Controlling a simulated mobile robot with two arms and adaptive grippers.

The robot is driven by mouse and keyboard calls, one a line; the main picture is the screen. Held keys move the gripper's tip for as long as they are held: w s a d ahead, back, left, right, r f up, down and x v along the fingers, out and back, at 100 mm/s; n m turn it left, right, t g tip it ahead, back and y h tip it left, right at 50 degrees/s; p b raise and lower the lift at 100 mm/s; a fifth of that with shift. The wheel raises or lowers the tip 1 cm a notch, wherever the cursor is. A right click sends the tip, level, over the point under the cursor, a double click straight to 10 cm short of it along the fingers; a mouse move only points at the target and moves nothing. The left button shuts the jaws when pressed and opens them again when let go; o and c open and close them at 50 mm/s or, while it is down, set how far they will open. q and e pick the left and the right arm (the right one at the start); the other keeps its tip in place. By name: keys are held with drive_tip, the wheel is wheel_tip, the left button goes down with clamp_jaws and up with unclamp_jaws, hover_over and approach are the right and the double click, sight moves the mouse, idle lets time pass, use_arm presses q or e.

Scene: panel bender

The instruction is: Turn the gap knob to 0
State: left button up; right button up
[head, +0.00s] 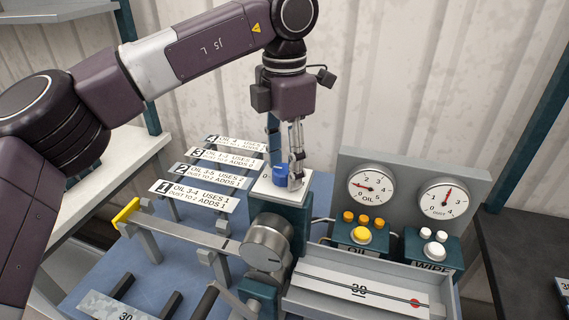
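A "0" is printed on the plate, left of the knob; the other marks are covered or too small to read. My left gripper (288,175) points down over the plate, its fingers at the knob. One finger is beside the knob on the right, the other behind it. I cannot tell whether they press on it. The knob's pointing direction is hidden. My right gripper is not in view.
A large grey round knob (267,243) sits just in front of the post. Labelled strips (194,195) lie to the left. Oil and dust gauges (371,187) and button boxes (361,236) stand to the right.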

sight(284, 168)
use_arm(q)
wheel_tip(284, 168, up, 12)
idle(0.6)
drive_tip(key=shift+f, duration=0.1)
